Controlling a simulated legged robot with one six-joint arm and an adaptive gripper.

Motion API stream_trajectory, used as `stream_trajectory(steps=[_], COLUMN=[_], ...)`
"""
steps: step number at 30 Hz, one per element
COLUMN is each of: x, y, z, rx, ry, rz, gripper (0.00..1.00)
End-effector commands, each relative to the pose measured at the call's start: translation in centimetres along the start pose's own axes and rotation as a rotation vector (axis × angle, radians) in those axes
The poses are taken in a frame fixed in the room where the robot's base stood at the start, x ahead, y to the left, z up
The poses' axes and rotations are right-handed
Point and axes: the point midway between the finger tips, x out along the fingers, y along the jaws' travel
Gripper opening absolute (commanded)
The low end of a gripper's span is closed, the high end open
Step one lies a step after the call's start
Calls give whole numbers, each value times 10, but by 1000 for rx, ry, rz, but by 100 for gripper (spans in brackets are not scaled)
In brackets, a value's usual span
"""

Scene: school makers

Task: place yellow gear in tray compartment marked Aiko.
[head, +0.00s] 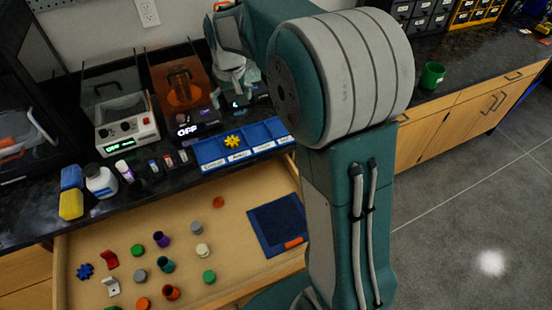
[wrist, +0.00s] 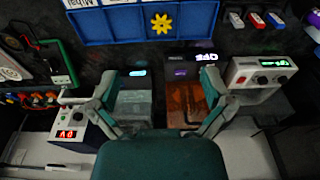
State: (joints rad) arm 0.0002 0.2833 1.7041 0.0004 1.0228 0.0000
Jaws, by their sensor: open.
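The yellow gear (head: 233,141) lies in the blue tray (head: 208,149) on the dark counter, in the second compartment from the left in the head view. The small white label in front of that compartment is too small to read surely. In the wrist view the gear (wrist: 161,23) lies flat near the top, inside the tray (wrist: 203,34). My gripper (head: 240,84) is open and empty, behind the tray and apart from the gear. Its spread fingers (wrist: 160,88) show in the wrist view with nothing between them.
Boxes with displays, one orange (head: 182,88) and one white (head: 128,130), stand behind and left of the tray. Bottles (head: 101,181) and small items line the counter. An open wooden drawer (head: 120,225) below holds several loose parts. A green cup (head: 432,75) stands at right.

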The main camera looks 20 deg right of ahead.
Motion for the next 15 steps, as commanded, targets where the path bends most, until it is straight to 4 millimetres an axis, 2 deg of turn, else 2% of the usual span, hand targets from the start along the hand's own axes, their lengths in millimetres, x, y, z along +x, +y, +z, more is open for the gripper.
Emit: stream_trajectory(steps=[1,6,12,15], x=[-17,-57,-89,-98], y=[0,0,0,0], z=[14,61,122,153], rx=[0,0,0,0], ry=[24,92,172,211], rz=[0,0,0,0], gripper=[100,100,100,100])
